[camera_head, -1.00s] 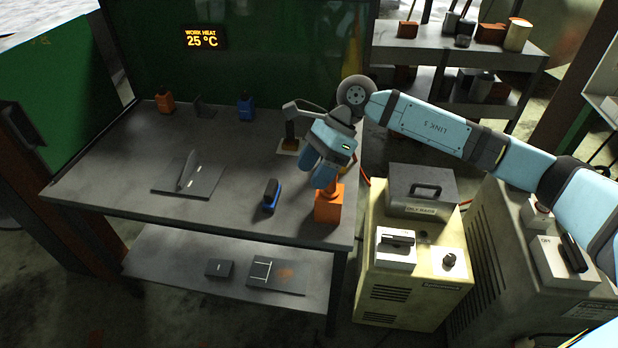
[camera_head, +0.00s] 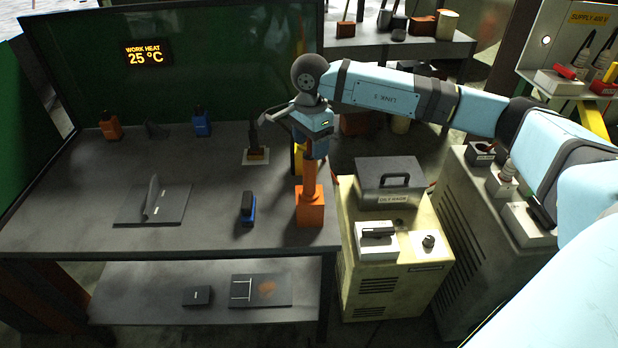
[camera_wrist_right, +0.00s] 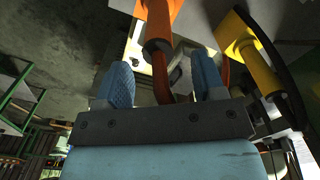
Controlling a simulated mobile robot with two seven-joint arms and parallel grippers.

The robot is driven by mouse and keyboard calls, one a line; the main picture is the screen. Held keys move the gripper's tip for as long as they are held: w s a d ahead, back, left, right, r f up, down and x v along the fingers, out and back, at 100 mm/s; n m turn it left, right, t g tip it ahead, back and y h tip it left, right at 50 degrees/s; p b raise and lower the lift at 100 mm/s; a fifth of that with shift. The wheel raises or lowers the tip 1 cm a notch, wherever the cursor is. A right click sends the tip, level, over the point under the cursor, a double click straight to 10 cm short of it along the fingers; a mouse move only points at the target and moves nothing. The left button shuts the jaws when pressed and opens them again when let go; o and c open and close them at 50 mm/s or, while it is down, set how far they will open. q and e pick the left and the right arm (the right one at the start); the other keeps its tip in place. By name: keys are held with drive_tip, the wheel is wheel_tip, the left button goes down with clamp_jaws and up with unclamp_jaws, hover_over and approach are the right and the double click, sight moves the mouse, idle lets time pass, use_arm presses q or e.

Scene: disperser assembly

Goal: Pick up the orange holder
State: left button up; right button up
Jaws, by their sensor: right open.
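The orange holder (camera_head: 310,209) is a block with an upright orange post, standing at the front right corner of the grey table. My right gripper (camera_head: 312,150) is above it, close to the top of the post. In the right wrist view my right gripper (camera_wrist_right: 166,84) is open, its two blue fingers apart. The orange post (camera_wrist_right: 158,22) shows ahead of the gap between them, with nothing gripped. Whether a finger touches the post I cannot tell. My left gripper is not in view.
A blue-and-black piece (camera_head: 248,208) stands left of the holder. A grey plate with an upright fin (camera_head: 172,210) lies further left. A smaller orange piece (camera_head: 109,126) and a blue one (camera_head: 201,124) stand at the back. A yellow part (camera_wrist_right: 246,52) is close on the gripper's right.

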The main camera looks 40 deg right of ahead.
sight(310, 166)
drive_tip(key=shift+s+a+f+p, duration=0.1)
drive_tip(key=shift+f+p, duration=0.05)
drive_tip(key=shift+f, duration=1.6)
drive_tip(key=shift+a+f+p, duration=0.1)
drive_tip(key=shift+f+p, duration=0.05)
drive_tip(key=shift+f, duration=1.55)
drive_tip(key=c, duration=1)
